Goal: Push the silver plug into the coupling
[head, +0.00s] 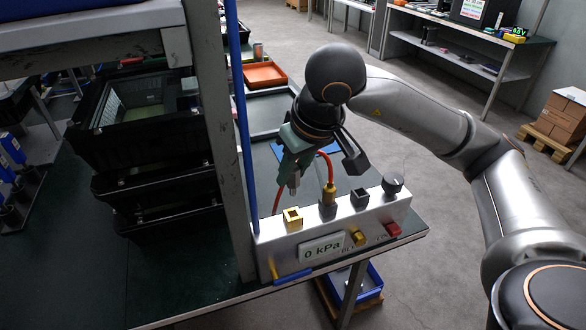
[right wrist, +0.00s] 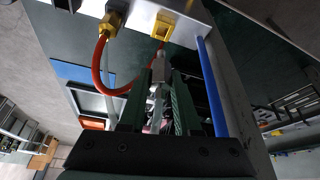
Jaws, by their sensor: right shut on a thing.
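The silver plug (right wrist: 158,72) is between the green fingers of my right gripper (right wrist: 157,105), which is shut on it. In the head view my right gripper (head: 290,178) is above the back edge of the white panel box (head: 270,240), with the plug's tip pointing down. A yellow square coupling (head: 293,218) with a dark opening is on the box's top, just below the plug. It also shows ahead of the plug in the right wrist view (right wrist: 166,27). The plug looks apart from it; the exact gap is unclear. My left gripper is out of view.
A red hose (head: 329,168) loops from a brass and grey fitting (head: 328,202) beside the coupling. A black square part (head: 360,198) and a black knob (head: 392,184) stand further right. A blue post (head: 246,130) and grey upright rise close on the left. Black crates (head: 150,150) stand beyond.

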